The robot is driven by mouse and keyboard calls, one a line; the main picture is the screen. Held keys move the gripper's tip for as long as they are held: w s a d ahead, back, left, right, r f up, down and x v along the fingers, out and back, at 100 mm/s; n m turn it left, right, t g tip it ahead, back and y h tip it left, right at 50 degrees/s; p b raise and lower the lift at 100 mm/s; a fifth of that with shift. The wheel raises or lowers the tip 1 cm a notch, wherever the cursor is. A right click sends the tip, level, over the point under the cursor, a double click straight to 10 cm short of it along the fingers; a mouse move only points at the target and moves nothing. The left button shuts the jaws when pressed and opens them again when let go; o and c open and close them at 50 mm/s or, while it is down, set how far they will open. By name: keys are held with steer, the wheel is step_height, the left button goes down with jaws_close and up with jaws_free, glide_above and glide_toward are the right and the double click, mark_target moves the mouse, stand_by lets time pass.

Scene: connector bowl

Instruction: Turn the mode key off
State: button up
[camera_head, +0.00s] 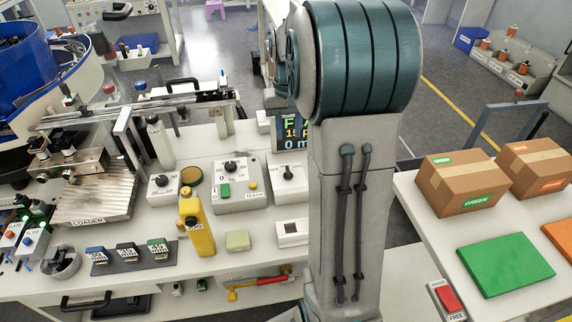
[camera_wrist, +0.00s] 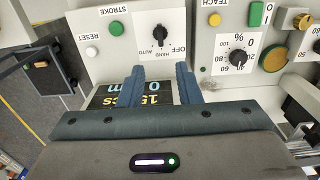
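The mode key is a small black key switch on a pale panel. In the wrist view the mode key (camera_wrist: 160,36) stands near the top centre, by the labels HAND, AUTO and OFF. Which label it points to is too small to tell. In the head view a black knob (camera_head: 289,173) on a pale box marked OFF appears to be the same key. My gripper (camera_wrist: 160,72) is open and empty. Its two dark blue fingers lie apart, just below the key in the wrist picture, not touching it. In the head view my arm hides the gripper.
A green STROKE button (camera_wrist: 116,27) and white RESET button (camera_wrist: 92,52) sit left of the key. A dial (camera_wrist: 238,58) and TEACH box stand right. A lit display (camera_head: 294,134) is near my arm.

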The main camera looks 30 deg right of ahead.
mark_target(288, 170)
step_height(288, 170, down, 13)
steer(key=shift+f, duration=0.1)
stand_by(0.3)
steer(key=shift+a, duration=0.1)
jaws_close()
